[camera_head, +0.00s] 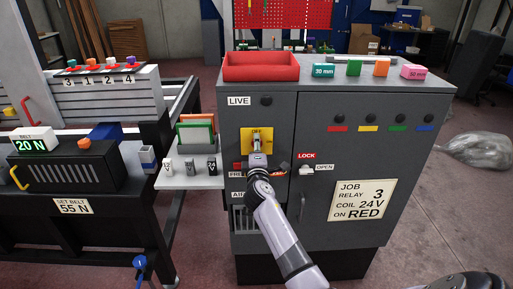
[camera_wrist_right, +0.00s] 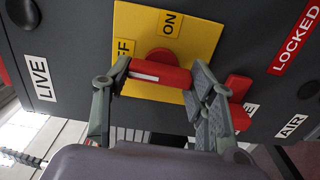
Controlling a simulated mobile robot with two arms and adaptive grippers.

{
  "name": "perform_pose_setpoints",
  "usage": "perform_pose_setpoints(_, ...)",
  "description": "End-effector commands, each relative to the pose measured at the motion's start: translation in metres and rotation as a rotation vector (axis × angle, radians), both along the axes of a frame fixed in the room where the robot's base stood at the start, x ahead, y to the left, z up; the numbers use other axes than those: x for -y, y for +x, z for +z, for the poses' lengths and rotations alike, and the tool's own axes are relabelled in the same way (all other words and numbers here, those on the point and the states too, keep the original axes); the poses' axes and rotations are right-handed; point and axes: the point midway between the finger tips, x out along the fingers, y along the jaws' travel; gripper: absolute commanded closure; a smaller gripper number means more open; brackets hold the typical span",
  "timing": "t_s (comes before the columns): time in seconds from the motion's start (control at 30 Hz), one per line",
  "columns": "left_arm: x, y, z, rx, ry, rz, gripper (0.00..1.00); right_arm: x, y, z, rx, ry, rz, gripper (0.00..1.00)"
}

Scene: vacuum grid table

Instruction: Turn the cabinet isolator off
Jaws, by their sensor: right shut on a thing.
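The cabinet isolator is a red handle (camera_wrist_right: 160,77) on a yellow plate (camera_head: 262,135) on the grey cabinet's front. The plate also shows in the right wrist view (camera_wrist_right: 205,40), with ON and OFF labels. The handle's white mark lies on its end nearer the OFF label, and the handle runs roughly upright on the cabinet. My right gripper (camera_head: 257,148) is shut on the handle, one finger at each end; it fills the lower part of the right wrist view (camera_wrist_right: 158,88). In the head view it hides most of the handle. My left gripper is not in view.
A red tray (camera_head: 260,80) and several coloured blocks stand on the cabinet (camera_head: 320,225) top. A LOCK/OPEN lever (camera_head: 303,170) is right of the isolator. A dark bench (camera_head: 75,225) stands further left.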

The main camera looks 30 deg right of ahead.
Motion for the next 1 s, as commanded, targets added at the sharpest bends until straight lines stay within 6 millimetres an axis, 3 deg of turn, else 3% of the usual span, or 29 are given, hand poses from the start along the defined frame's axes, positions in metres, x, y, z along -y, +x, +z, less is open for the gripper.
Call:
perform_pose_setpoints(0.63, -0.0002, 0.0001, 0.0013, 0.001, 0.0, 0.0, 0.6, -0.0019, 0.0002, -0.0022, -0.028, -0.039, 0.003, 0.76)
perform_pose_setpoints(0.67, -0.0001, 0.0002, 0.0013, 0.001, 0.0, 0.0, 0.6, -0.002, 0.0002, -0.0022, -0.028, -0.039, 0.003, 0.46)
perform_pose_setpoints(0.93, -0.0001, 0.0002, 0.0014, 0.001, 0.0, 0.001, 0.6, -0.0011, 0.0001, -0.0013, -0.026, -0.038, 0.002, 0.28)
perform_pose_setpoints(1.0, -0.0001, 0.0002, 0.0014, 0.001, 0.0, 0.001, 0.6, -0.0008, 0.0, -0.0011, -0.024, -0.038, 0.001, 0.28)
